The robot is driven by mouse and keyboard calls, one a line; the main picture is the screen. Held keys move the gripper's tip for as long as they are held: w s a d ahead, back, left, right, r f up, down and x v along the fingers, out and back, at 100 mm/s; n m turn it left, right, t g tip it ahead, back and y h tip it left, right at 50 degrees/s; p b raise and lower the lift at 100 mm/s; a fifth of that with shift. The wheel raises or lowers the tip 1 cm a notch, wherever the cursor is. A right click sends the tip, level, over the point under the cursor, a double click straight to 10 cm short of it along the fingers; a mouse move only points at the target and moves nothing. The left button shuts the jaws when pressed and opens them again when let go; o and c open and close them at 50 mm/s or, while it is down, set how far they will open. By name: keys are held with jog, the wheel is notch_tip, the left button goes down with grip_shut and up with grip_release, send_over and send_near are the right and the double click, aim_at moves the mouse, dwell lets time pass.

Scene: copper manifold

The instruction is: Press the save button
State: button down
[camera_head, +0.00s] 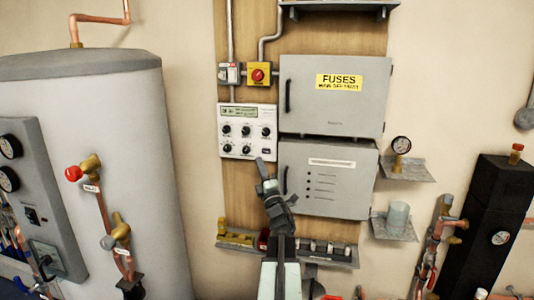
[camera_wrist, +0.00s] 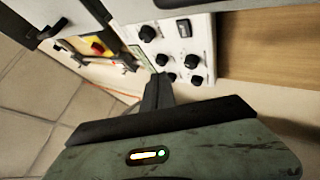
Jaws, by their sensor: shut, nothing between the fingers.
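A white control panel (camera_head: 235,139) with several black knobs and a small greenish display (camera_head: 239,112) hangs on the wooden board. It also shows at an angle in the wrist view (camera_wrist: 203,50), with a dark rectangular piece (camera_wrist: 184,28) beside the knobs. No save label is readable, so I cannot tell which part is the save button. My gripper (camera_head: 261,167) is shut and empty, its tip over the panel's lower right edge in the head view. In the wrist view the shut fingers (camera_wrist: 159,88) point toward the panel and cover part of it. I cannot tell whether they touch it.
A grey fuse cabinet (camera_head: 333,110) and a lower grey cabinet (camera_head: 330,185) stand right of the panel. A red and yellow switch (camera_head: 259,74) sits above it. A large grey tank (camera_head: 110,110) is at left. A shelf of small fittings (camera_head: 330,255) lies below.

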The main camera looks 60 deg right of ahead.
aim_at(266, 151)
jog(key=d, duration=0.2)
jog(key=w+d, duration=0.1)
jog(key=d, duration=0.1)
jog(key=w+d, duration=0.1)
jog(key=d, duration=0.2)
jog(key=shift+w, duration=0.15)
jog(key=shift+d, duration=0.15)
dwell(1.6)
jog(key=shift+w+d, duration=0.15)
jog(key=shift+d, duration=0.2)
jog(key=shift+d+r, duration=0.15)
jog(key=shift+d, duration=0.4)
dwell(1.1)
jog(key=shift+s+a+f, duration=0.35)
jog(key=shift+a, duration=0.2)
jog(key=shift+a, duration=0.1)
